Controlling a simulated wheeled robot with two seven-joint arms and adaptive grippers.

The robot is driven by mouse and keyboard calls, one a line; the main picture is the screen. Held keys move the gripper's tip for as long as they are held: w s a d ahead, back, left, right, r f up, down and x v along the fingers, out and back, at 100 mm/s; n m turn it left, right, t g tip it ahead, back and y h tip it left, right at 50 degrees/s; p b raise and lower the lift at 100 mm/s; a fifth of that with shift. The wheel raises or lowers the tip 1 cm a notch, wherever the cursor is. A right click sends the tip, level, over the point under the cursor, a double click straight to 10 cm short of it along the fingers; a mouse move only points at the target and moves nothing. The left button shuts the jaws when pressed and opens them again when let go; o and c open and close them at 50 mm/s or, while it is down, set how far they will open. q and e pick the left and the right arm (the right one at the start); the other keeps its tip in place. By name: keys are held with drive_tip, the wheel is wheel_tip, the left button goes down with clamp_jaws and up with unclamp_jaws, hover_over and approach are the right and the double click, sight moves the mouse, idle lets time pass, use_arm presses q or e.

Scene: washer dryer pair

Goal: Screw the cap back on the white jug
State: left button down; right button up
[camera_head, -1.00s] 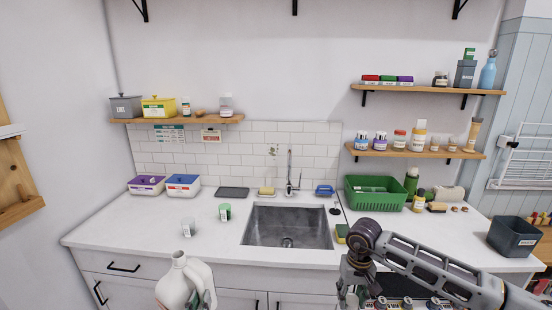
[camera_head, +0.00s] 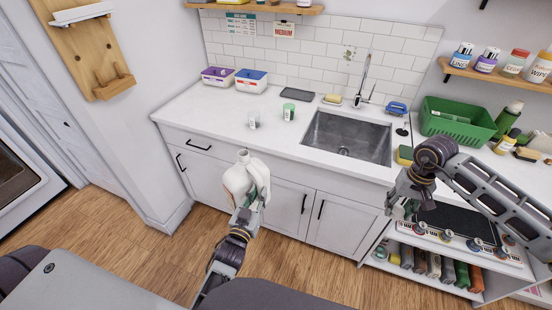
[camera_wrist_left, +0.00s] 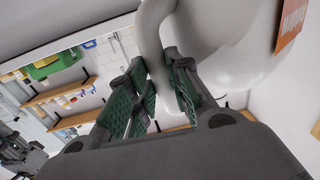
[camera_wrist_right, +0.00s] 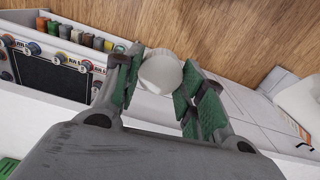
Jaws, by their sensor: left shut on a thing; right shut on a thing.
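The white jug (camera_head: 237,183) is upright in front of the counter, held up over the floor, with its open neck at the top. My left gripper (camera_wrist_left: 158,78) is shut on the jug's handle; the jug's pale body and an orange label show above it in the left wrist view. My right gripper (camera_wrist_right: 158,82) is shut on a round white cap (camera_wrist_right: 161,70), held between its green pads. In the head view my right gripper (camera_head: 396,207) is well to the right of the jug, apart from it, and the cap is hard to make out there.
The counter (camera_head: 215,112) with its sink (camera_head: 345,138) lies behind the jug. A low shelf unit (camera_head: 450,270) with a dark panel and bottles stands below my right arm. A green basket (camera_head: 458,121) and a sponge (camera_head: 404,155) are on the counter. The wood floor around the jug is clear.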

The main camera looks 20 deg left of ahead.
use_arm(q)
drive_tip(key=shift+d+r, duration=0.1)
drive_tip(key=shift+r, duration=0.1)
drive_tip(key=d+r+m+g+h, duration=0.2)
drive_tip(key=d+r+m+h, duration=0.2)
drive_tip(key=d, duration=0.4)
drive_tip(key=w+d+r+m+g+h, duration=0.1)
drive_tip(key=d+r+m+g+h, duration=0.1)
drive_tip(key=d+r+m+h, duration=0.2)
drive_tip(key=shift+w+d+r+h, duration=0.2)
drive_tip(key=shift+d+r+h, duration=1.2)
drive_tip(key=shift+d+h, duration=0.5)
idle(0.4)
use_arm(e)
drive_tip(key=shift+w+r, duration=0.1)
